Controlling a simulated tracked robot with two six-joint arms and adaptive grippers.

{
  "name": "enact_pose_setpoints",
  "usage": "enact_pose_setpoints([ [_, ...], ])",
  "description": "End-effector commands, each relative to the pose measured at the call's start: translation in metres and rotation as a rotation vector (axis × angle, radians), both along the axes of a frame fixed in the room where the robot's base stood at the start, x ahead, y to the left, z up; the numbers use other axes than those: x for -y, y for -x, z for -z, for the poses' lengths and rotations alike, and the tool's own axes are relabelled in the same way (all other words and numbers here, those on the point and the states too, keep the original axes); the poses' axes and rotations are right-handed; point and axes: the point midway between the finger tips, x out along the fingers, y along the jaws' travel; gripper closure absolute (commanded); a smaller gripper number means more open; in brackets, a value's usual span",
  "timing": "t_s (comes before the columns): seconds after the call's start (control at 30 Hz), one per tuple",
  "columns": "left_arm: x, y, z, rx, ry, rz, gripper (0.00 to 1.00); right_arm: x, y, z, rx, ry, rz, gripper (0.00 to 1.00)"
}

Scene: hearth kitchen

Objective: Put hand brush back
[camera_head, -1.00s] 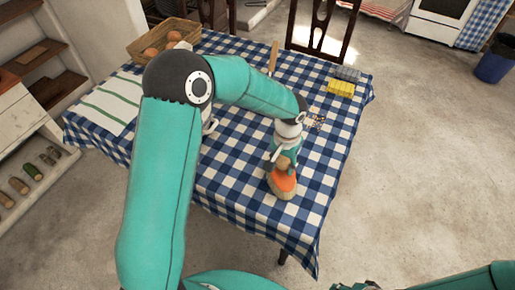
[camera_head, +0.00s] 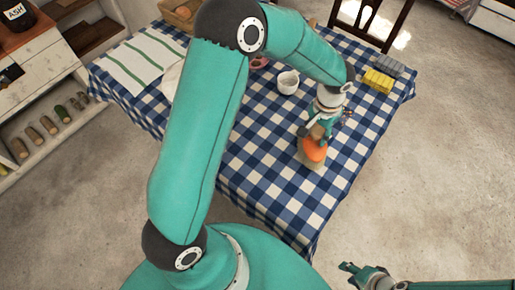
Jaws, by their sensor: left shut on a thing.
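My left gripper (camera_head: 319,124) is over the near right part of the checked table (camera_head: 270,190), pointing down. It is shut on the hand brush (camera_head: 315,151), which shows as an orange patch with a pale tan part below it. The fingers hide its upper part. I cannot tell whether the brush touches the cloth. My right gripper (camera_head: 347,274) is low at the bottom right, off the table over the floor, with its fingers apart and nothing between them.
A white mug (camera_head: 288,83) stands behind my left gripper. Yellow (camera_head: 378,80) and grey (camera_head: 388,64) blocks lie at the table's right corner. A striped towel (camera_head: 145,55) lies at the left. Shelves (camera_head: 40,150) at the left hold several rolls. Right-hand floor is clear.

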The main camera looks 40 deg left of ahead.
Motion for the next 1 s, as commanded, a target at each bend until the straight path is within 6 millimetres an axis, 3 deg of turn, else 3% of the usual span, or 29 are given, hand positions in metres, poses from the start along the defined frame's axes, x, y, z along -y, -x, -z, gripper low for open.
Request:
enact_pose_setpoints([
  [0.17, -0.032, 0.009, -0.039, 0.010, -0.012, 0.105, 0.99, 0.000, 0.000, 0.006, 0.000, 0.000, 0.000, 0.60],
  [0.23, -0.050, 0.020, -0.063, 0.011, -0.017, 0.182, 0.99, 0.000, 0.000, 0.009, 0.000, 0.000, 0.000, 0.60],
  [0.4, -0.091, 0.059, -0.122, 0.006, -0.018, 0.392, 0.99, 0.000, 0.000, 0.017, 0.000, 0.000, 0.000, 0.60],
  [0.6, -0.117, 0.102, -0.166, 0.001, -0.005, 0.587, 0.99, 0.000, 0.000, 0.022, 0.001, 0.000, 0.000, 0.60],
  [0.77, -0.122, 0.116, -0.167, -0.003, 0.002, 0.650, 0.99, 0.000, 0.000, 0.023, 0.001, 0.000, 0.000, 0.60],
  [1.0, -0.122, 0.118, -0.113, -0.009, 0.007, 0.653, 0.99, 0.000, 0.000, 0.025, 0.001, 0.000, 0.000, 0.60],
])
